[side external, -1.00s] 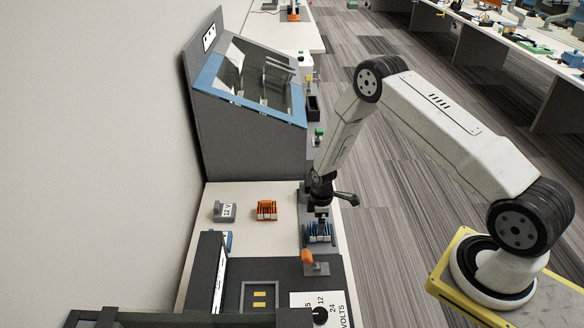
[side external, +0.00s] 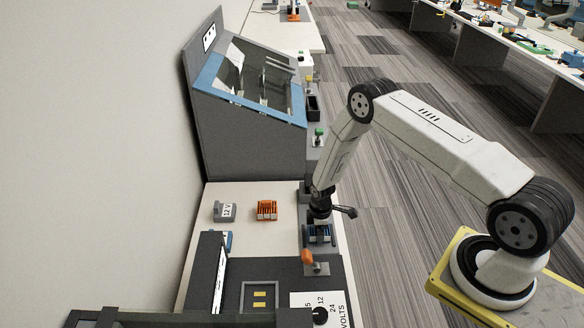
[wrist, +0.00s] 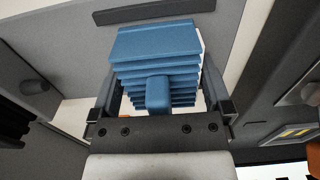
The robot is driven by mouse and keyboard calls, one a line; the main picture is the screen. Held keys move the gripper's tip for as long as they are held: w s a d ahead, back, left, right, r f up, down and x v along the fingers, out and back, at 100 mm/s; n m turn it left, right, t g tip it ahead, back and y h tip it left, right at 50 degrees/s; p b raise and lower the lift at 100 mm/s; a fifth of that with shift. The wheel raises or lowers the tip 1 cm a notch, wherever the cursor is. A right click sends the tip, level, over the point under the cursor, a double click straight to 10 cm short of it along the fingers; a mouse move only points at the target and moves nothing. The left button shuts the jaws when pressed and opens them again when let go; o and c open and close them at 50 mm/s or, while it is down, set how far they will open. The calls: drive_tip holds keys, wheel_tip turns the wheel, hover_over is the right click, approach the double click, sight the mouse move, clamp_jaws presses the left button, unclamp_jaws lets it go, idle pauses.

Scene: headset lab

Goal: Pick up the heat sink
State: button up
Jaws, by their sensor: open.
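A blue finned heat sink (side external: 320,235) sits on the right part of the bench, below my gripper (side external: 319,226). In the wrist view the blue heat sink (wrist: 158,50) fills the space between the two fingers of my gripper (wrist: 160,88). One finger is on each side of it. The jaws are open, and I cannot tell whether either finger touches it. A similar orange finned block (side external: 267,211) stands to the left on the bench, apart from my gripper.
A grey block marked 12 V (side external: 224,212) stands left of the orange block. An orange knob (side external: 307,257) is close in front of the blue heat sink. A voltage dial panel (side external: 321,312) lies nearer. A large grey cabinet (side external: 250,145) rises behind.

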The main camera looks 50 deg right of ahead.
drive_tip(key=c, duration=1.2)
drive_tip(key=shift+r, duration=0.25)
drive_tip(key=shift+r, duration=0.85)
drive_tip(key=shift+s+a+r, duration=0.45)
drive_tip(key=shift+s+r, duration=1.35)
drive_tip(key=shift+s, duration=0.5)
drive_tip(key=shift+s+a+r, duration=0.4)
drive_tip(key=shift+s+r, duration=1.45)
drive_tip(key=shift+s, duration=0.45)
drive_tip(key=shift+s+a+r, duration=0.45)
drive_tip(key=shift+s+r, duration=1.35)
drive_tip(key=shift+s, duration=0.5)
